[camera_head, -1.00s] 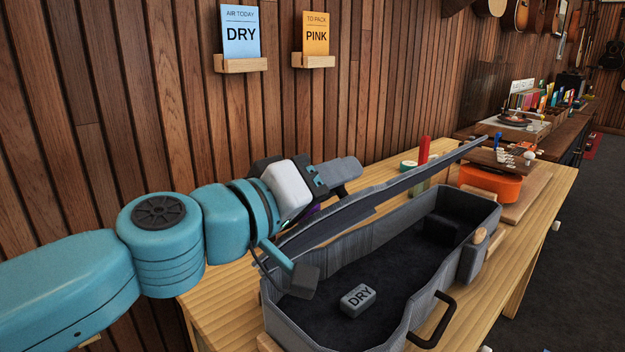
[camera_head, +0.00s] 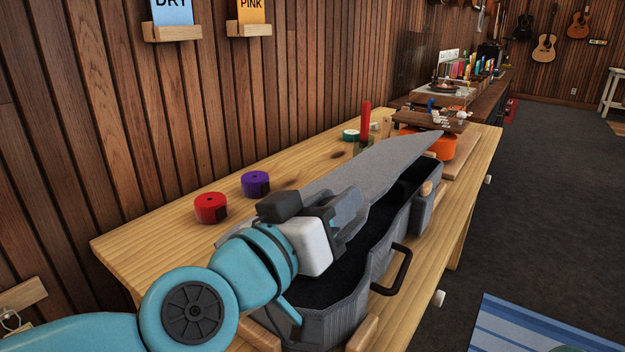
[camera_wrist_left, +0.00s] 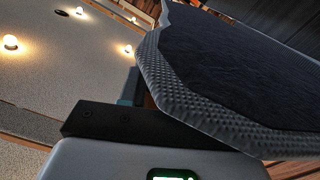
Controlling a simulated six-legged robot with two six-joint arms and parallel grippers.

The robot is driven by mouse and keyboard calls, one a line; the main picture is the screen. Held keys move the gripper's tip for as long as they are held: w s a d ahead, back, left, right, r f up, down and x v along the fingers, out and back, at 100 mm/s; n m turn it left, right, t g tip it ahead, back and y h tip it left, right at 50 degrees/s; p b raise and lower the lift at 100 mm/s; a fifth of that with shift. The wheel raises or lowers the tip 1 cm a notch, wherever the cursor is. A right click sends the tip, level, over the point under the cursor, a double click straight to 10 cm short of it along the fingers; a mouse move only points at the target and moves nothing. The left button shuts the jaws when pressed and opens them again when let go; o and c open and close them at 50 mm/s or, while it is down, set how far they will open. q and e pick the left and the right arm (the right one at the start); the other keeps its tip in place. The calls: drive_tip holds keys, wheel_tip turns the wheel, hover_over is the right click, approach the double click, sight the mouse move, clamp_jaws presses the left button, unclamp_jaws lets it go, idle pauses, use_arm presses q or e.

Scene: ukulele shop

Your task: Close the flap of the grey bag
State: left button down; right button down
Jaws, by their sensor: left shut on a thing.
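The grey bag (camera_head: 330,326) lies on the wooden bench, with its dark inside partly showing along the near side. Its long grey flap (camera_head: 385,165) is raised and tilted over the bag, with its outer face toward the head camera. My left gripper (camera_head: 345,214) is shut on the near part of the flap's edge. In the left wrist view the flap (camera_wrist_left: 235,75) fills the upper right, with its dark lining and ribbed rim. The far end of the flap stands clear of the bag's rim. My right gripper is in neither current view.
A red roll (camera_head: 210,208) and a purple roll (camera_head: 255,184) sit on the bench (camera_head: 135,243) behind the bag. An orange case (camera_head: 440,146) stands beyond its far end. A black handle (camera_head: 400,270) sticks out from the bag's near side.

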use_arm(q)
wheel_tip(320, 180, down, 8)
drive_tip(key=s+d+m+b, duration=0.1)
drive_tip(key=d+m, duration=0.1)
drive_tip(key=m, duration=0.2)
drive_tip(key=shift+d+r, duration=0.2)
drive_tip(key=shift+s+f+b, duration=0.1)
drive_tip(key=shift+s+b, duration=0.05)
drive_tip(key=shift+b, duration=0.15)
drive_tip(key=c, duration=0.8)
unclamp_jaws()
drive_tip(key=shift+c, duration=0.2)
